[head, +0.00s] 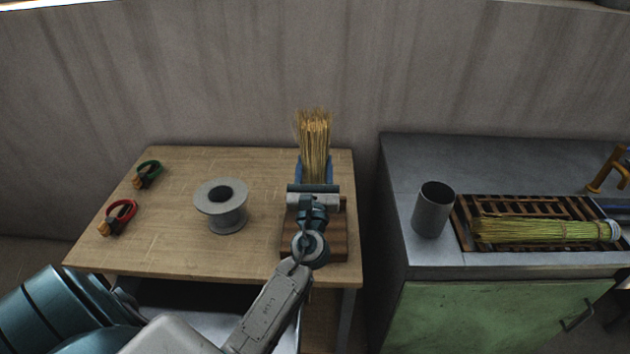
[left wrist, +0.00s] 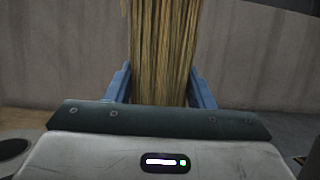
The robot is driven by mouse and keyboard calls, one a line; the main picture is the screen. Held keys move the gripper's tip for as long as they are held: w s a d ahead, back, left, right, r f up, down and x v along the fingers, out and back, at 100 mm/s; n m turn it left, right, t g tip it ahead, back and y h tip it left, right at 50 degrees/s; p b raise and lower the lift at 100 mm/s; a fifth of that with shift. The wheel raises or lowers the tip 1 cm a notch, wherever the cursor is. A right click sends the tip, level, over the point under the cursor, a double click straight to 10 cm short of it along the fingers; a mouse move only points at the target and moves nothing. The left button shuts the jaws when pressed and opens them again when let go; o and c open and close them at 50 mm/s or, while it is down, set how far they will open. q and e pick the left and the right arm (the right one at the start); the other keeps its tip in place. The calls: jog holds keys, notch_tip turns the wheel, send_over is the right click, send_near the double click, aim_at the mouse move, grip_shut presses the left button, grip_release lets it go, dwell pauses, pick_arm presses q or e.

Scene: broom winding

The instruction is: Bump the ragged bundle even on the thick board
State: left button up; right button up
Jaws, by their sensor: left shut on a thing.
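A bundle of tan straw (head: 314,145) stands upright over the thick brown board (head: 335,248) at the right end of the wooden table. My left gripper (head: 314,172) is shut on the bundle, with a blue finger on each side of it. The bundle (left wrist: 162,50) also rises between the blue fingers in the left wrist view. Its top looks slightly uneven. My gripper and wrist hide its lower end, so I cannot tell whether it touches the board. My right gripper is not in view.
A grey spool (head: 221,207) stands mid-table. Green-handled (head: 148,174) and red-handled (head: 120,217) tools lie at the left. Across a gap, a grey counter (head: 415,155) holds a metal cup (head: 433,210) and a slatted rack (head: 470,207) with a greenish tied bundle (head: 540,230).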

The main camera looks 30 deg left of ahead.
pick_arm(q)
notch_tip(320, 180, down, 5)
jog(key=b, duration=0.4)
dwell(0.3)
notch_tip(320, 180, up, 5)
jog(key=p, duration=0.4)
jog(key=shift+r+p, duration=0.15)
jog(key=shift+p, duration=0.25)
